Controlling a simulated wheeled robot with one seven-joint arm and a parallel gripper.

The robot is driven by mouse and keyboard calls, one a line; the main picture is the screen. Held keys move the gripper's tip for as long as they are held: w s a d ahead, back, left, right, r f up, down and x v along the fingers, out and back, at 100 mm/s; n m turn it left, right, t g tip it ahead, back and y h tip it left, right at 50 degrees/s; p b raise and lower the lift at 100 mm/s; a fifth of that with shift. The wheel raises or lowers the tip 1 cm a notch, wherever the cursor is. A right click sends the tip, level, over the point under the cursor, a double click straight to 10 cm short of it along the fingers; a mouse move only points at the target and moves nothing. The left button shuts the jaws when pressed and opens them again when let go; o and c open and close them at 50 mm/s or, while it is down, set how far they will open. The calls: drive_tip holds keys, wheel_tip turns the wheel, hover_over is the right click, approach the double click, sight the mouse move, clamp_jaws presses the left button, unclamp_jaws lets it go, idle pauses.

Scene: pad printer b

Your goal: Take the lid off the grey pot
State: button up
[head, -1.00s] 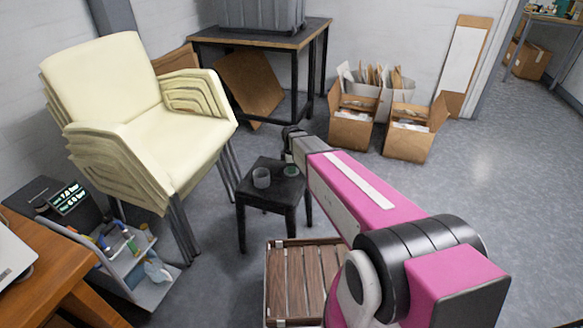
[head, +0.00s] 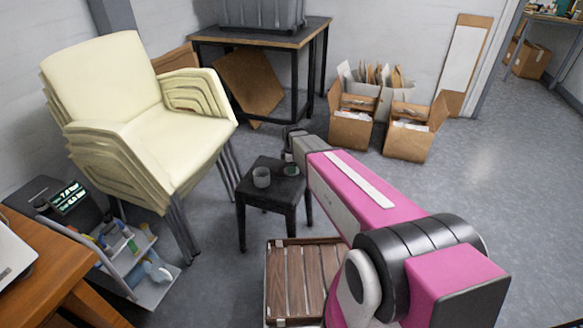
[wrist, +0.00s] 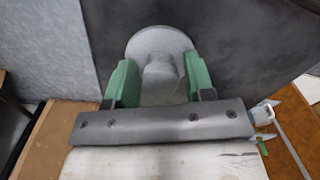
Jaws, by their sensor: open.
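The grey pot (head: 261,177) stands upright on a small black stool (head: 262,203) in the head view. In the head view my gripper (head: 291,168) is low over the stool's right side, right of the pot. The lid is too small to make out clearly there.
A stack of cream chairs (head: 150,120) stands left of the stool. A slatted wooden crate (head: 303,275) is in front of it. Cardboard boxes (head: 408,140) and a dark table (head: 262,40) are behind. The floor to the right is clear.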

drive_tip(key=shift+r, duration=1.45)
drive_tip(key=o, duration=0.5)
drive_tip(key=shift+o, duration=0.2)
drive_tip(key=shift+r, duration=0.1)
drive_tip(key=shift+r, duration=1.4)
drive_tip(key=o, duration=0.4)
